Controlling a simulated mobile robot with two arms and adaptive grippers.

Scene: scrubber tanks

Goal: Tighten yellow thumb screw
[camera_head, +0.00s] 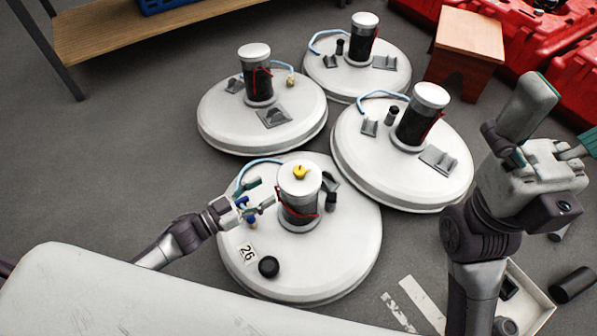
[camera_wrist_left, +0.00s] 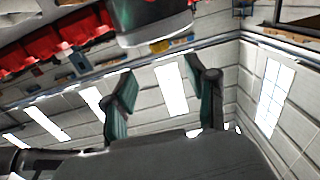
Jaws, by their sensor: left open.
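The yellow thumb screw (camera_head: 300,172) sits on top of the white cap of the canister (camera_head: 299,205) on the nearest scrubber tank (camera_head: 345,254). My left gripper (camera_head: 262,197) is open and empty, just left of this canister and below the level of its cap. In the left wrist view the picture is upside down; the canister (camera_wrist_left: 150,22) is beyond the spread green fingers, with the yellow screw (camera_wrist_left: 160,47) on its cap. My right gripper (camera_head: 556,132) is raised at the right, its fingers apart and nothing between them.
A wooden stool (camera_head: 467,50), red barriers (camera_head: 510,35) and a white box (camera_head: 528,300) stand to the right.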

